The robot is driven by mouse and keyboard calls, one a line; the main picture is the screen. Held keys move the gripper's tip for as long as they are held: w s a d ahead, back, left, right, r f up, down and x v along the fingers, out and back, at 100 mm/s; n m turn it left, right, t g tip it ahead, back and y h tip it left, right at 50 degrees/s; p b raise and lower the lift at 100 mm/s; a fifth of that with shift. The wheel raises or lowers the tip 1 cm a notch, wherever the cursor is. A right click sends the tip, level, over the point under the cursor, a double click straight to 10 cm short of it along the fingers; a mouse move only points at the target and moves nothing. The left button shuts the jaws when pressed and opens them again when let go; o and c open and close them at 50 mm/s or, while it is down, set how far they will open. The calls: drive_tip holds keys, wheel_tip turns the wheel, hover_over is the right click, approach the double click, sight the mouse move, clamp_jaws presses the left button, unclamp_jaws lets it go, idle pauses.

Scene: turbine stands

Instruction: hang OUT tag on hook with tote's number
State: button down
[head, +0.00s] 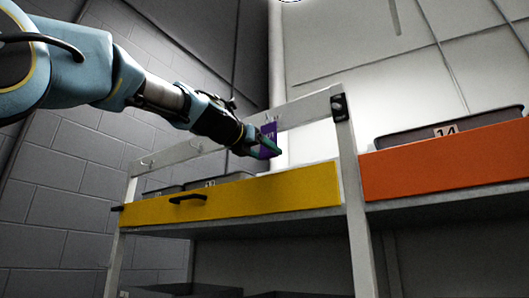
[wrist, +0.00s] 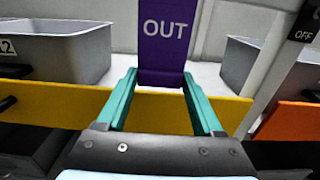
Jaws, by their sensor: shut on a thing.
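My gripper (wrist: 160,82), with teal fingers, is shut on a purple tag (wrist: 165,32) with OUT in white letters. The tag is upright ahead of the fingertips; its top runs out of the wrist view. In the head view the gripper (head: 265,142) holds the tag (head: 268,150) in front of the pale rail (head: 295,112), near its right part. Small hooks (head: 148,163) show along the rail's left part; any hook behind the tag is hidden. Grey totes (head: 232,177) stand below the rail; one label is too small to read surely. The wrist view's left tote (wrist: 60,55) has a partly cut label ending in 2.
A yellow shelf front (head: 240,196) with a black handle runs below the totes. A post (head: 352,190) with a black switch box stands right of the tag. Beyond it is an orange front (head: 445,160) with a tote (head: 485,120) labelled 14.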

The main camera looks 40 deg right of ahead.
drive_tip(key=shift+d, duration=0.1)
unclamp_jaws()
idle(0.4)
drive_tip(key=b+v, duration=0.2)
drive_tip(key=v, duration=0.5)
drive_tip(key=shift+b, duration=0.3)
idle(0.7)
